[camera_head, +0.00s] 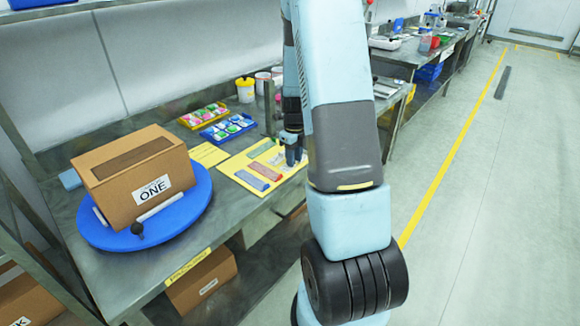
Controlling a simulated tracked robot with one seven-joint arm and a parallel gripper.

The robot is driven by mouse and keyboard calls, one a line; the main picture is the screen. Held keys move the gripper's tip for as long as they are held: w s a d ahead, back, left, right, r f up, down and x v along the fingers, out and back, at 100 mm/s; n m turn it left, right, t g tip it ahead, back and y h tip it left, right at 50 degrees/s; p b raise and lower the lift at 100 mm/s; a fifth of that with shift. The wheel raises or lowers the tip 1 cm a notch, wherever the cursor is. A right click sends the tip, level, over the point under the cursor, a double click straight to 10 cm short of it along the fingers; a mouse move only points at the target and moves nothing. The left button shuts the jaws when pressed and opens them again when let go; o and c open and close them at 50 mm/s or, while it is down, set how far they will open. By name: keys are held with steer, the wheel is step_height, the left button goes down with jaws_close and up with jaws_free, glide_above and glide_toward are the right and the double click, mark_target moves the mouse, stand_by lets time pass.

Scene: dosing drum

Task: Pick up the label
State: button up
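A yellow board (238,173) lies on the metal bench, with a grey-green strip (260,149), a blue strip (251,181), a red strip (265,170) and small pale pieces on it. I cannot tell which of these pieces is the label. A white label reading ONE (151,189) is on the front of a cardboard box (118,193). My gripper (292,160) points down over the right part of the yellow board, at the pale pieces. Its fingers are small and dark here, and my arm hides part of the area to the right.
The box stands on a blue round turntable (185,212) with a black knob, at the bench's left. Blue (228,127) and yellow (203,116) trays of small items, a yellow sheet (207,154) and tubs (246,90) are behind the board. Boxes sit below the bench.

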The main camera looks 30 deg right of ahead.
steer(key=shift+c, duration=0.3)
jaws_close()
stand_by(0.3)
